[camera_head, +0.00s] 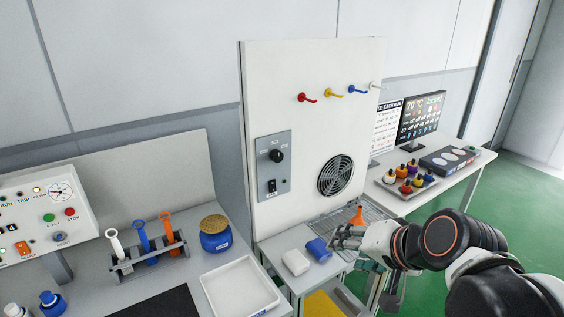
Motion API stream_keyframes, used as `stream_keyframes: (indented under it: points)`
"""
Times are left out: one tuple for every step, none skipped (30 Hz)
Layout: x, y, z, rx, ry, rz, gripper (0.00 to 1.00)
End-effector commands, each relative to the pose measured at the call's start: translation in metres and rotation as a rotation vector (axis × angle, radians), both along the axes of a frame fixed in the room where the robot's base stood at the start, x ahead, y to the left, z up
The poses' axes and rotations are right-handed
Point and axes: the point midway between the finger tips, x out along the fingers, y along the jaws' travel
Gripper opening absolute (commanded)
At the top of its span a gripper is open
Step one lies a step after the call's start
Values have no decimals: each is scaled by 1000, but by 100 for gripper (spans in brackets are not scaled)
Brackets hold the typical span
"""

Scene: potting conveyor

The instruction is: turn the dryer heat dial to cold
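The dryer heat dial is a black round knob (277,156) in the upper part of a grey control plate (287,178) on the tall white panel. Small labels sit around it, too small to read, so its setting cannot be told. A black rocker switch (272,186) sits below it. My gripper (336,239) is low and to the right of the dial, well apart from it, above the ledge in front of the panel. Its fingers point left, near a blue cylinder. They are too small and dark to tell open from shut.
A round fan grille (336,176) and colored hooks (307,98) are on the panel. The blue cylinder (318,250), a white block (296,262) and an orange funnel (357,216) are below. A tool rack (150,258) and blue jar (215,240) stand left. Space before the dial is clear.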

Motion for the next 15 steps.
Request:
stream_keyframes:
  points:
    - [16, 10, 2, 98, 3, -34, 50]
    - [24, 16, 4, 160, 6, -56, 50]
    - [36, 24, 6, 242, 13, -86, 50]
    - [44, 29, 8, 304, 19, -107, 50]
    - [52, 34, 10, 368, 25, -128, 50]
    - [63, 40, 13, 451, 34, -155, 50]
    - [71, 44, 15, 512, 42, -176, 50]
    - [79, 48, 17, 574, 51, -195, 50]
    - [89, 53, 20, 657, 64, -221, 50]
    - [97, 56, 22, 721, 75, -240, 50]
    - [105, 58, 24, 782, 86, -258, 50]
    - [115, 61, 26, 866, 102, -283, 50]
    - [123, 63, 28, 929, 115, -300, 50]
    - [130, 64, 29, 992, 130, -317, 50]
    - [140, 66, 31, 1073, 149, -338, 50]
